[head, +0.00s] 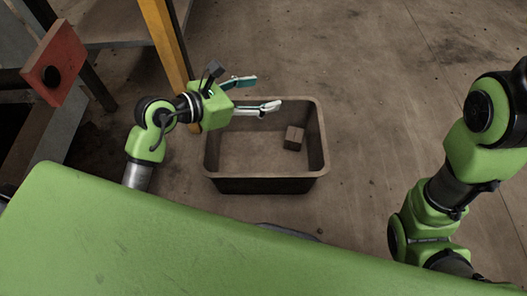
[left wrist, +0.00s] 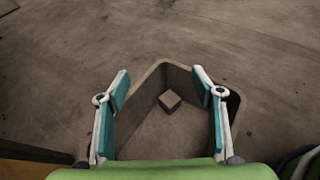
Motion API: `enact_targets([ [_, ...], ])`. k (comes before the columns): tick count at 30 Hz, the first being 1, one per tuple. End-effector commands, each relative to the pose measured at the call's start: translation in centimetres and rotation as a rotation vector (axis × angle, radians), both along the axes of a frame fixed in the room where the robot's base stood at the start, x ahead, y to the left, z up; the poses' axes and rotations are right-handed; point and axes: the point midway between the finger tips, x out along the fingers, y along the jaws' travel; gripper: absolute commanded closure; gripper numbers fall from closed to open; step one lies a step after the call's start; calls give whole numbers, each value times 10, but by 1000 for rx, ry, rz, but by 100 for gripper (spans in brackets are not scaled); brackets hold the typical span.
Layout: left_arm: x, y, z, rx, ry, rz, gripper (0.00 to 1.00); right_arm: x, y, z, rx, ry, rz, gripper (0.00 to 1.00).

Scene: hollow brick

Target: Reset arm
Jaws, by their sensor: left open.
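My left gripper (head: 268,94) is open and empty, above the left and back part of a dark brown open bin on the floor. In the left wrist view its two teal-padded fingers (left wrist: 160,84) stand wide apart. The bin (head: 265,185) also shows below the fingers in the left wrist view (left wrist: 232,100). A small brown block (head: 293,138) lies on the bin floor toward the right, apart from the fingers; it also shows in the left wrist view (left wrist: 170,100). My right arm is at the right edge of the head view; its gripper is out of sight.
A yellow post (head: 165,42) stands close behind my left arm. A red plate (head: 54,66) and a grey metal frame (head: 107,26) are at the upper left. The concrete floor (head: 390,90) to the right of the bin is clear.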

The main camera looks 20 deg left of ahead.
Motion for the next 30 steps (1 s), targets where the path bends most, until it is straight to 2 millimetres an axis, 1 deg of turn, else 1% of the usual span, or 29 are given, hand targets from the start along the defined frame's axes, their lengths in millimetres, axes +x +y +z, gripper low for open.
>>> enact_targets([
  [1,0,0,5,1,-1,0,39,0,0,0,0,0,0,60],
  [4,0,0,10,0,1,-1,39,0,0,0,0,0,0,60],
  [17,0,0,10,-1,2,1,39,0,0,0,0,1,0,60],
  [20,-3,-5,14,-19,6,-9,39,2,0,1,0,5,-1,60],
  [23,-15,-27,31,-111,29,-57,39,9,0,2,1,27,1,60],
  [25,-33,-53,54,-231,61,-119,39,18,-1,3,2,55,2,60],
  [26,-42,-66,67,-295,79,-152,39,23,-1,2,3,68,3,60],
  [27,-57,-83,86,-391,110,-200,39,29,-2,2,3,89,4,60],
  [29,-80,-107,119,-543,163,-277,39,38,-2,-1,6,122,6,60],
  [30,-96,-120,142,-645,202,-328,39,44,-3,-3,7,143,6,60],
])
